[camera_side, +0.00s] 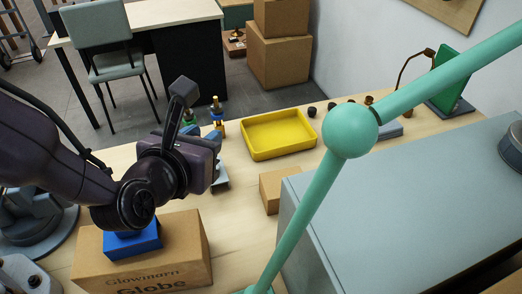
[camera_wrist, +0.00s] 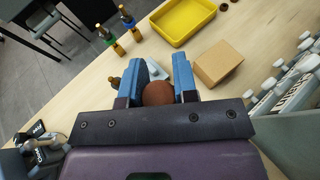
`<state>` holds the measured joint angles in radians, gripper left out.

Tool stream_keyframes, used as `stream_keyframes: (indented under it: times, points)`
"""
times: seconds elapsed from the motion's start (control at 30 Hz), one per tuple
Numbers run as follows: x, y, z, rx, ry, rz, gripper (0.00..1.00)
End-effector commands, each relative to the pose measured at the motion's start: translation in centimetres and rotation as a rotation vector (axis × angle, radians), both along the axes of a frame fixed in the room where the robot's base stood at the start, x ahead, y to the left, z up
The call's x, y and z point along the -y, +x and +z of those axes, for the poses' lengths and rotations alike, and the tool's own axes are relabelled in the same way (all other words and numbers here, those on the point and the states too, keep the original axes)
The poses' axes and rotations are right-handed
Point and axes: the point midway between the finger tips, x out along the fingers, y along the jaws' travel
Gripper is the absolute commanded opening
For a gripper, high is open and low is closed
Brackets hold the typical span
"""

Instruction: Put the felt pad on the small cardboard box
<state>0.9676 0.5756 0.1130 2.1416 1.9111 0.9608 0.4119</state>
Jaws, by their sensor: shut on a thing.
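A reddish-brown round piece, which looks like the felt pad (camera_wrist: 158,94), sits between the blue fingers of my gripper (camera_wrist: 158,82) in the wrist view. The gripper is shut on it. In the side view the wrist hides the pad and most of the fingers. The small cardboard box (camera_side: 274,190) stands on the wooden table, to the right of my gripper in the side view. It also shows in the wrist view (camera_wrist: 218,63), ahead and to the right of the fingers, apart from them. Its visible top is bare.
A yellow tray (camera_side: 279,136) lies beyond the small box. Screwdrivers (camera_wrist: 130,22) stand left of the tray in the wrist view. A larger cardboard box (camera_side: 150,262) with a blue block (camera_side: 133,241) is at the front left. A teal lamp arm (camera_side: 310,215) crosses the side view.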

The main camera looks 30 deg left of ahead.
Motion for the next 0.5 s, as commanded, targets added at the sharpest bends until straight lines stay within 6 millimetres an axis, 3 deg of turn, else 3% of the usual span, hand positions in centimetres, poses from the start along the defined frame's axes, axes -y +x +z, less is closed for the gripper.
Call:
stream_keyframes:
  times: [0.07,0.17,0.5]
  points:
    - [-0.1,-1.0,0.1,0.011,0.003,0.001,0.01]
    - [0.3,-0.4,-0.3,0.016,0.004,0.005,0.01]
    - [4.5,6.4,-3.9,0.014,0.004,0.006,0.01]
